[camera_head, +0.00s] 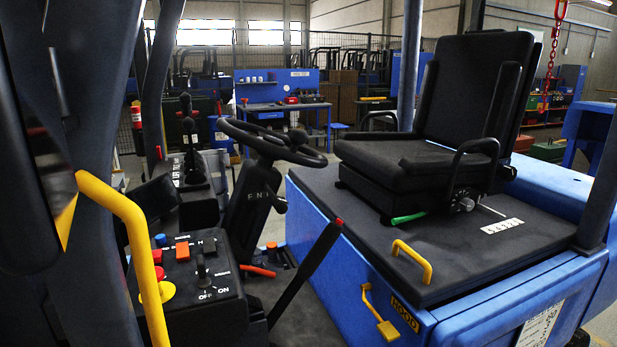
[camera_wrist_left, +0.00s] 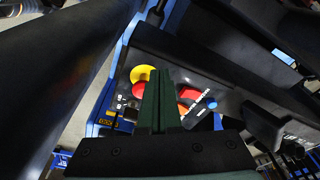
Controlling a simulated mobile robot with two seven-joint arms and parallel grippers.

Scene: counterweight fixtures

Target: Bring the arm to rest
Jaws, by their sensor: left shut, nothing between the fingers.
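My left gripper (camera_wrist_left: 160,76) shows in the left wrist view as two dark green fingers pressed together, with nothing between them. Past its tips is a forklift control panel with a yellow-and-red stop button (camera_wrist_left: 142,74), red switches (camera_wrist_left: 188,93) and a blue knob (camera_wrist_left: 212,103). The fingers overlap the panel in this view; I cannot tell the exact gap. In the head view the same panel (camera_head: 215,285) stands at the lower left, with the stop button (camera_head: 157,290) partly behind a yellow handrail. I do not make out the left gripper there. My right gripper is in neither view.
The yellow handrail (camera_head: 130,225) and dark posts crowd the left. A steering wheel (camera_head: 270,140), a black lever (camera_head: 305,275) and a black seat (camera_head: 430,125) on a blue forklift body (camera_head: 335,275) fill the middle and right. A blue workbench (camera_head: 285,110) stands behind.

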